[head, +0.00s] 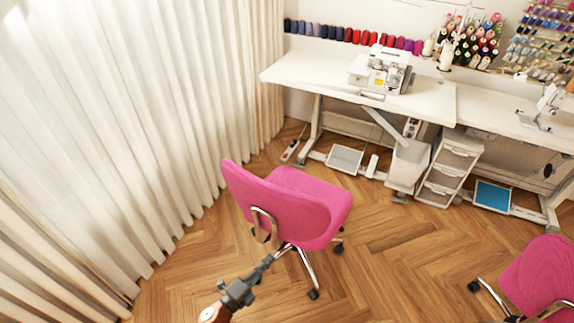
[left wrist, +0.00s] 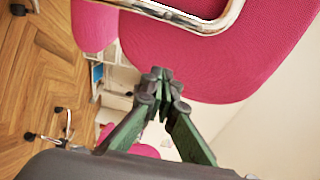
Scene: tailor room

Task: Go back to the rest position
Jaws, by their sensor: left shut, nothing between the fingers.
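My left gripper (head: 262,266) is at the bottom middle of the head view, in front of the back of a pink office chair (head: 276,211). In the left wrist view the gripper (left wrist: 163,80) has its fingertips together and holds nothing. The same pink chair (left wrist: 210,65) fills the top of that view, with its metal frame (left wrist: 170,12) close above the fingers. I cannot tell whether the fingers touch the chair. My right gripper is not in view.
A second pink chair (head: 540,275) stands at the lower right. White tables (head: 432,100) with a sewing machine (head: 380,72) and a drawer unit (head: 448,172) are at the back. Cream curtains (head: 120,130) line the left. Wood floor (head: 400,255) is clear between the chairs.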

